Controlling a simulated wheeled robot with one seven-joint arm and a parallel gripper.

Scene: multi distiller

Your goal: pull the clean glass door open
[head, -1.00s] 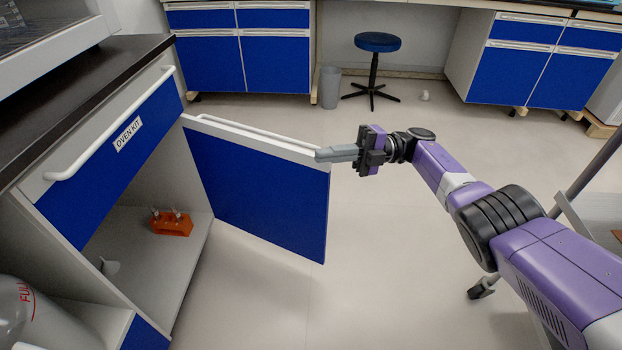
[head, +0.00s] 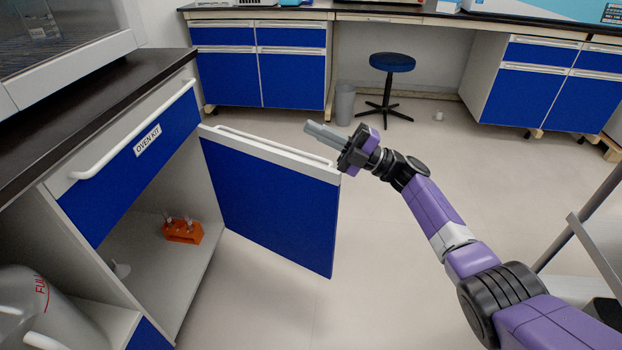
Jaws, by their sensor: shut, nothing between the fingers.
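The blue cabinet door (head: 272,213) in the head view stands swung wide open, with a white top edge and a white bar handle (head: 262,140). I cannot identify a separate clean glass door for certain; a dark glass front (head: 60,38) shows on the appliance at the upper left. My gripper (head: 322,133) is shut and empty. It is near the upper right corner of the blue door, pointing up and left. It appears above the door's top edge; whether it touches the door I cannot tell.
The drawer labelled OVEN KIT (head: 130,150) is shut above the open cabinet. An orange rack (head: 184,231) stands inside. A stool (head: 391,63) and a grey bin (head: 345,104) stand at the back.

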